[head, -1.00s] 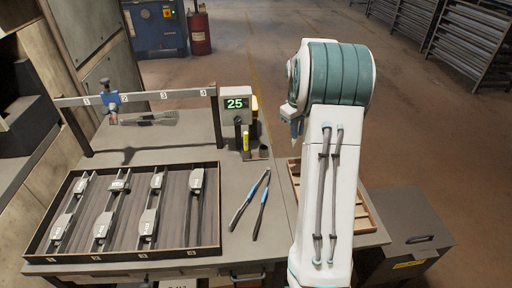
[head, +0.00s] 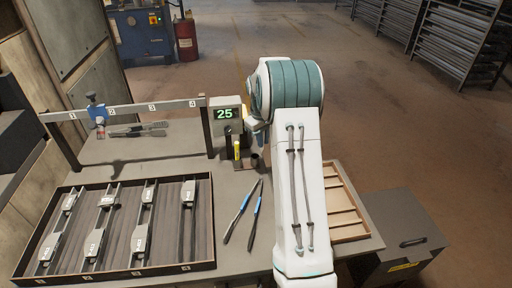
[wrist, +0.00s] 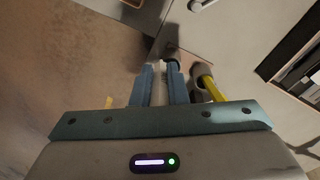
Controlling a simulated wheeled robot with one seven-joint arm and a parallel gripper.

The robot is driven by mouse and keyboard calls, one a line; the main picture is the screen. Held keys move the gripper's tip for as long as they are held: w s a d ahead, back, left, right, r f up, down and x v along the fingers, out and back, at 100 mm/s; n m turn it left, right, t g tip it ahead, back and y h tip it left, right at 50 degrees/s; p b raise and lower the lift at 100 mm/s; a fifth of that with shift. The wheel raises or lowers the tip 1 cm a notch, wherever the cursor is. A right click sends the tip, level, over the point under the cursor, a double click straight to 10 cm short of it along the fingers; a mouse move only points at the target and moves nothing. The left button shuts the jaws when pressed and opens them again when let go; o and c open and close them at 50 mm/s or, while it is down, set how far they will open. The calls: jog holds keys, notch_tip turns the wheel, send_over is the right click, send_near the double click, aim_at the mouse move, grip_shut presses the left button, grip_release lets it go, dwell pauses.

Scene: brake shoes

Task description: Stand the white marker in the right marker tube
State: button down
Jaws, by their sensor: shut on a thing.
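My gripper (wrist: 160,72) shows at close range in the wrist view, its two blue fingers shut on the white marker (wrist: 161,85), a pale strip between them. The right marker tube (wrist: 173,57) is close to the fingertips in that view; I cannot tell whether the marker's end is over or inside it. In the head view the right tube (head: 254,161) stands at the table's back, beside the yellow marker (head: 237,150) in the left tube. There my arm hides most of the gripper and the white marker.
The display reading 25 (head: 226,114) stands just behind the tubes. The yellow marker (wrist: 208,85) rises close beside my fingers. Blue-handled pliers (head: 243,212) lie in front. A tray of brake shoes (head: 120,272) is at left, and a wooden divided tray (head: 345,200) lies right of my arm.

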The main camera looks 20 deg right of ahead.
jog(key=shift+w+a+f+p, duration=0.25)
jog(key=shift+w+a+f, duration=0.1)
jog(key=shift+f, duration=0.5)
jog(key=shift+w+a+f+p, duration=0.2)
jog(key=shift+w+a+f, duration=0.1)
jog(key=shift+f, duration=0.6)
jog(key=shift+w+a+f+p, duration=0.25)
jog(key=shift+w+a+f, duration=0.1)
jog(key=shift+f, duration=0.5)
jog(key=shift+f, duration=0.1)
jog(key=shift+f, duration=0.15)
jog(key=c, duration=1.4)
grip_release()
jog(key=shift+c, duration=0.2)
